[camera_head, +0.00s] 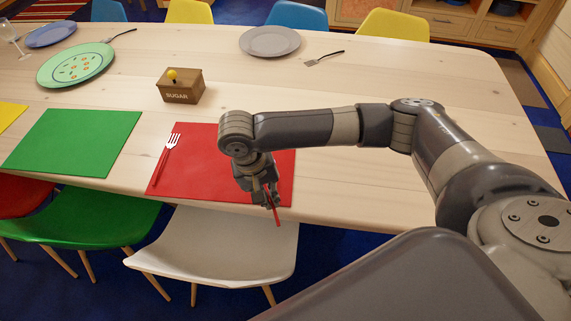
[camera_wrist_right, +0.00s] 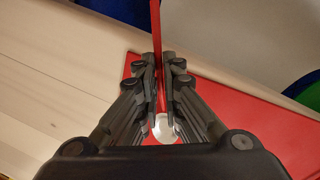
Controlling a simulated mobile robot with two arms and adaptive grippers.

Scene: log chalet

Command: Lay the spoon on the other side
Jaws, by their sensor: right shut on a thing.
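My right gripper (camera_head: 269,200) is shut on the red-handled spoon (camera_head: 274,212), over the right front part of the red placemat (camera_head: 219,186). In the right wrist view the spoon's red handle (camera_wrist_right: 155,35) runs up between the fingers, and its round metal bowl (camera_wrist_right: 163,130) shows below them. I cannot tell whether the spoon touches the mat. A red-handled fork (camera_head: 163,160) lies on the left side of the red mat. My left gripper is not in view.
A wooden sugar box (camera_head: 180,93) with a yellow knob stands behind the red mat. A green mat (camera_head: 73,142) lies to its left. Green plate (camera_head: 75,66) and grey plate (camera_head: 269,41) are farther back. A white chair (camera_head: 215,245) stands at the front edge.

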